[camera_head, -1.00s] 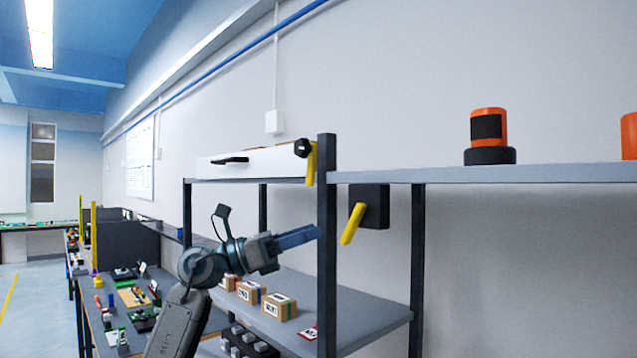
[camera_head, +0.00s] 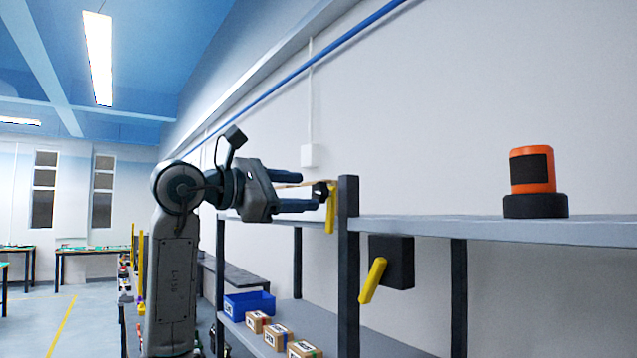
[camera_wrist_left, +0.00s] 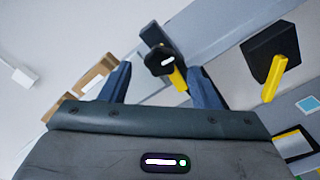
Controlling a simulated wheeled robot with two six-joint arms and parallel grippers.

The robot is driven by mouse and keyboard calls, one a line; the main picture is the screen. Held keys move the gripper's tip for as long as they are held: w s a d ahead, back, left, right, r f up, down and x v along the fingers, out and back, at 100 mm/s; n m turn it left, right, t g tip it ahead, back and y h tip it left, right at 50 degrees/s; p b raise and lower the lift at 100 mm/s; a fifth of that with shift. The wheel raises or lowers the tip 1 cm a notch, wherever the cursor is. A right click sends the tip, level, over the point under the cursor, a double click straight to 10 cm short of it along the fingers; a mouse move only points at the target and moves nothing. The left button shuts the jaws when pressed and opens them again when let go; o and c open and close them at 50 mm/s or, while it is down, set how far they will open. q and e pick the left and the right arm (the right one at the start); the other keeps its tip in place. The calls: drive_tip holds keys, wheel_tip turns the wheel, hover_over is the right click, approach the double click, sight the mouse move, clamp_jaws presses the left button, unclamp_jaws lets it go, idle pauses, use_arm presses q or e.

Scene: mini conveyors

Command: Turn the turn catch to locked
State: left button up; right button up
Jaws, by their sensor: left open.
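The turn catch has a black knob with a yellow lever (camera_head: 331,210) that hangs downward beside a dark shelf post. In the left wrist view its black knob and yellow lever (camera_wrist_left: 178,80) show ahead, between my fingers in the picture. My left gripper (camera_head: 309,192) is open and empty, level with the catch and just to its left. Its two blue-grey fingers (camera_wrist_left: 160,86) are spread and point toward the catch. I cannot tell whether a finger touches it. My right gripper is not in view.
A black box with a tilted yellow lever (camera_head: 373,280) sits right of the post (camera_head: 348,260), below the upper shelf (camera_head: 450,228). An orange and black cylinder (camera_head: 532,172) stands on that shelf. Small cartons (camera_head: 278,338) and a blue bin (camera_head: 249,304) are on the lower shelf.

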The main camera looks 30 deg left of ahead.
sight(316, 192)
use_arm(q)
drive_tip(key=p+x, duration=0.1)
drive_tip(key=x, duration=0.3)
drive_tip(key=shift+w+d, duration=0.1)
drive_tip(key=shift+d, duration=0.05)
drive_tip(key=shift+w+d, duration=0.1)
drive_tip(key=shift+w, duration=0.15)
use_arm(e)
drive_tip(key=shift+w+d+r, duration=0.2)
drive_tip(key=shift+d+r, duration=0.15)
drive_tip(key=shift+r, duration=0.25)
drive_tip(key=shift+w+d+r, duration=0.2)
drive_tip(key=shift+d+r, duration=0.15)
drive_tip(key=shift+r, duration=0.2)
use_arm(q)
drive_tip(key=shift+c, duration=0.3)
clamp_jaws()
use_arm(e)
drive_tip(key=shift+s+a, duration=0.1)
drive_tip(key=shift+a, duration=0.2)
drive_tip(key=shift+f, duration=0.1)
